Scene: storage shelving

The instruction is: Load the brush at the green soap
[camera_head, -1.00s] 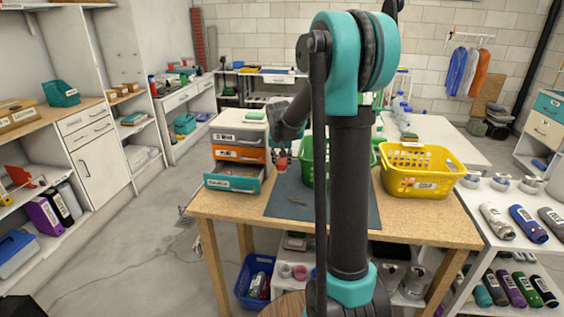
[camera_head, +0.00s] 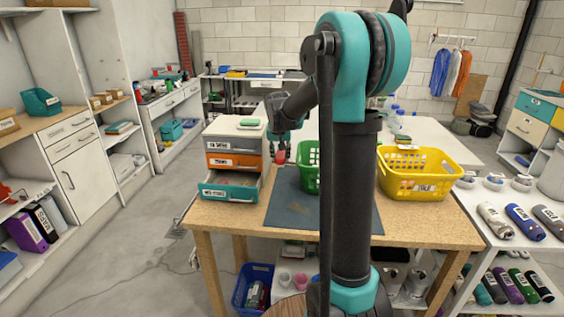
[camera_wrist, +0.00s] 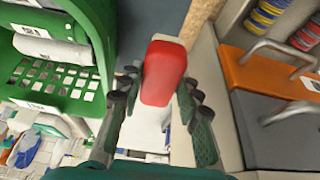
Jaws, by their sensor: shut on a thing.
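My gripper (camera_wrist: 160,100) is shut on a red block-shaped thing (camera_wrist: 165,72), perhaps the brush; no bristles can be made out. In the head view my gripper (camera_head: 281,150) holds this red thing above the workbench, just right of the drawer unit. A small green thing (camera_head: 250,122), which looks like the green soap, lies on top of the drawer unit (camera_head: 232,140), up and left of my gripper. It is too small to make out closely. I cannot see it in the wrist view.
The teal bottom drawer (camera_head: 229,193) stands open below and left of my gripper. A green basket (camera_head: 308,160) stands close on the right, partly behind my arm. A yellow basket (camera_head: 415,185) is farther right. The dark mat (camera_head: 292,205) in front is largely clear.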

